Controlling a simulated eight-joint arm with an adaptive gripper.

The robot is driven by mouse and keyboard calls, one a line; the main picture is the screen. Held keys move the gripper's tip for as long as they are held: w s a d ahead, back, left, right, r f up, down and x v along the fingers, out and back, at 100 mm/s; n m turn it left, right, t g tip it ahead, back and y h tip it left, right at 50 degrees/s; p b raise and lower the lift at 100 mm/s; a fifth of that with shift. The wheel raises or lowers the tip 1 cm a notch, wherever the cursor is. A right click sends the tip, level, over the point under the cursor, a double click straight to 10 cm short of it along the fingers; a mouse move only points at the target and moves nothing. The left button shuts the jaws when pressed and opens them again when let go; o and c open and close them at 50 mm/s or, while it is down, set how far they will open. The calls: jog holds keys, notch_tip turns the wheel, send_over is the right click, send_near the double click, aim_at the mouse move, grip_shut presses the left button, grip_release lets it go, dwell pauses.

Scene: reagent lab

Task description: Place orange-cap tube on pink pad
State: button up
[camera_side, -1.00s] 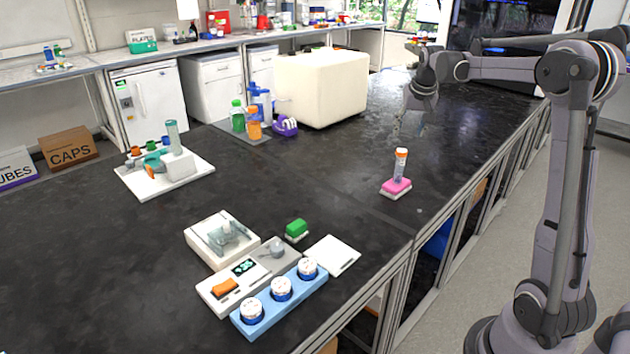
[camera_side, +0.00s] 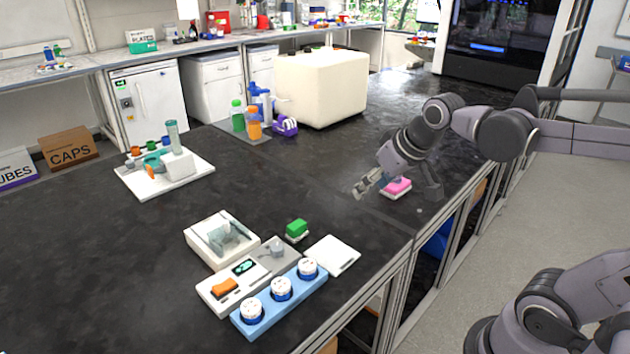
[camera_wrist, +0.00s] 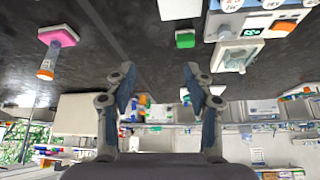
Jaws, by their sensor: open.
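The orange-cap tube (camera_wrist: 46,68) is clear-bodied and stands on the pink pad (camera_wrist: 58,36) in the wrist view, which looks upside down. In the side view the pink pad (camera_side: 398,187) shows near the bench's right edge, and my arm hides the tube there.
A green block (camera_side: 297,229), a white square plate (camera_side: 332,255) and a blue rack (camera_side: 280,299) with white-capped jars are at the front. A large cream box (camera_side: 320,88) and several bottles are farther back. The bench between is clear.

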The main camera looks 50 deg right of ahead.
jog(key=s+a+f+n+y, duration=0.1)
jog(key=s+a+f+n, duration=0.1)
jog(key=s+a+f, duration=0.2)
jog(key=shift+s+a+f+t, duration=0.25)
jog(key=shift+s+a+t, duration=0.15)
jog(key=shift+s+a, duration=0.45)
jog(key=shift+w+a, duration=0.15)
jog(key=shift+w, duration=0.1)
dwell(0.3)
